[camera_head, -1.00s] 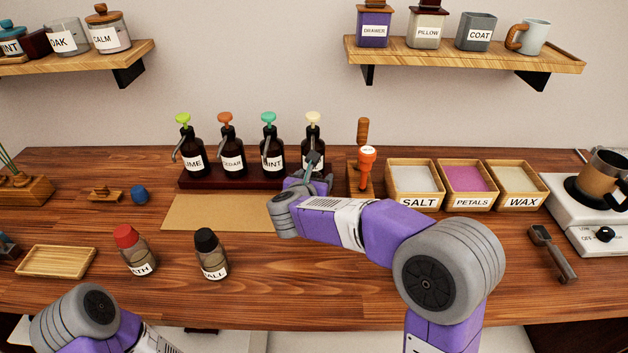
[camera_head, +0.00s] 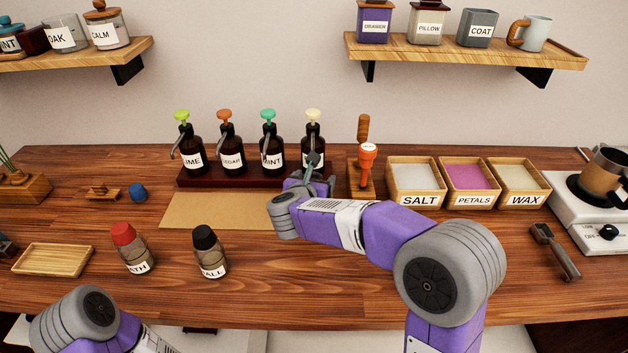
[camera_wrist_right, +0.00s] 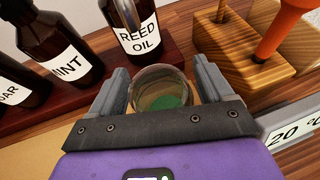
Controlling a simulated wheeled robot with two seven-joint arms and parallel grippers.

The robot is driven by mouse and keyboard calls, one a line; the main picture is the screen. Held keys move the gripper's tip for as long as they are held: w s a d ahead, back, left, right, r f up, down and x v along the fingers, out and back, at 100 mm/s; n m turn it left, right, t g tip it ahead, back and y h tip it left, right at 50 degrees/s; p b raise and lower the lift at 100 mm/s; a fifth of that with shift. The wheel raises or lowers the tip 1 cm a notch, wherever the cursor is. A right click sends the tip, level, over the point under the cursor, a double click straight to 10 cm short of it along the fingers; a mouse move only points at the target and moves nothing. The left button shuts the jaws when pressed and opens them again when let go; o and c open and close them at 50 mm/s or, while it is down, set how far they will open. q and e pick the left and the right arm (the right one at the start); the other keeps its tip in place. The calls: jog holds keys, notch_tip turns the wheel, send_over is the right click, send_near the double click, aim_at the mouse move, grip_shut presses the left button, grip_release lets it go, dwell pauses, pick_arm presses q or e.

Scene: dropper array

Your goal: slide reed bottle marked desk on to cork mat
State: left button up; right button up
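My right gripper (camera_head: 315,178) is low over the table, in front of the right end of the pump bottle rack. In the right wrist view its two fingers (camera_wrist_right: 162,88) stand on either side of a round glass vessel (camera_wrist_right: 160,98) with green in it. The fingers lie close along its sides; I cannot tell whether they press on it. No label shows on this vessel, and my gripper hides it in the head view. The flat tan cork mat (camera_head: 215,211) lies left of my right gripper. My left gripper is out of view; only part of that arm shows.
Several dark pump bottles stand in a rack (camera_head: 225,182) behind the mat. A wooden stand (camera_head: 360,180) with an orange-headed tool is right of my gripper. A red-capped bottle (camera_head: 132,250) and a black-capped bottle (camera_head: 209,254) stand before the mat. The front middle is clear.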

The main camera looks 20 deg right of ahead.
jog(key=shift+o, duration=1.2)
